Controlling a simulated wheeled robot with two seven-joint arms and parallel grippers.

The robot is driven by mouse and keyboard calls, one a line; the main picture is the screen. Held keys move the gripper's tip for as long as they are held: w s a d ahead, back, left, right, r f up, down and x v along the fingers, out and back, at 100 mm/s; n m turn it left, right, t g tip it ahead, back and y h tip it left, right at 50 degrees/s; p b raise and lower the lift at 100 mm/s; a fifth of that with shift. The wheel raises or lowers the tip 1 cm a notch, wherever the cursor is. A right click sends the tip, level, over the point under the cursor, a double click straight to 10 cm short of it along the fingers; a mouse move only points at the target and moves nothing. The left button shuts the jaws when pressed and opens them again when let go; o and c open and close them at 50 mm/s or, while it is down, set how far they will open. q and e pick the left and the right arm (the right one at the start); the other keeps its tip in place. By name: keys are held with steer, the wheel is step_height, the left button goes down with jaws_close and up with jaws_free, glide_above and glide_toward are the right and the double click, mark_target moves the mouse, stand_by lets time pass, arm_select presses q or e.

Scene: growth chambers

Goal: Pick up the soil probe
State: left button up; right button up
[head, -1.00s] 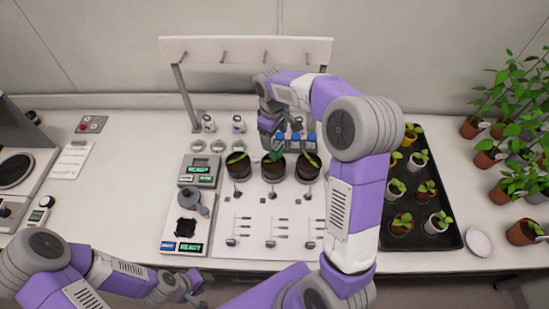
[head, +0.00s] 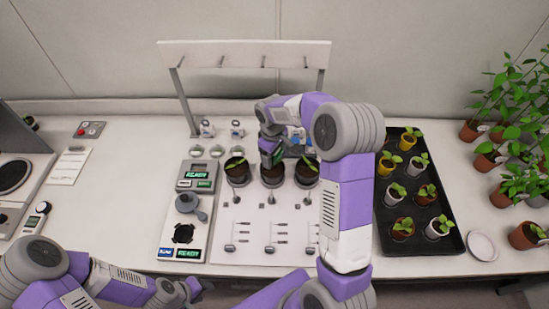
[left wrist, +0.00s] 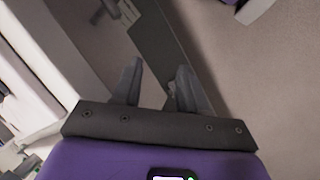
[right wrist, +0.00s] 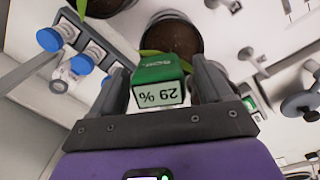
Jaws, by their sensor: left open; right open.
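The soil probe is a green block with a white face reading "29 %" (right wrist: 159,95), seen in the right wrist view. It stands at the middle dark pot (head: 272,178); the soil of a pot shows behind it in the right wrist view (right wrist: 178,38). My right gripper (right wrist: 161,72) is open, with one finger on either side of the probe; I cannot tell whether they touch it. In the head view my right gripper (head: 270,148) hides most of the probe. My left gripper (head: 187,291) is open and empty at the table's front edge, also in the left wrist view (left wrist: 158,68).
Dark potted seedlings flank the middle pot at left (head: 236,172) and right (head: 307,174). Blue-capped bottles (right wrist: 50,38) stand close behind. A black tray of seedlings (head: 452,243) is right. A hook rack (head: 240,50) rises behind.

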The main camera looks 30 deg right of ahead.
steer(key=c, duration=1.2)
steer(key=shift+r, duration=0.1)
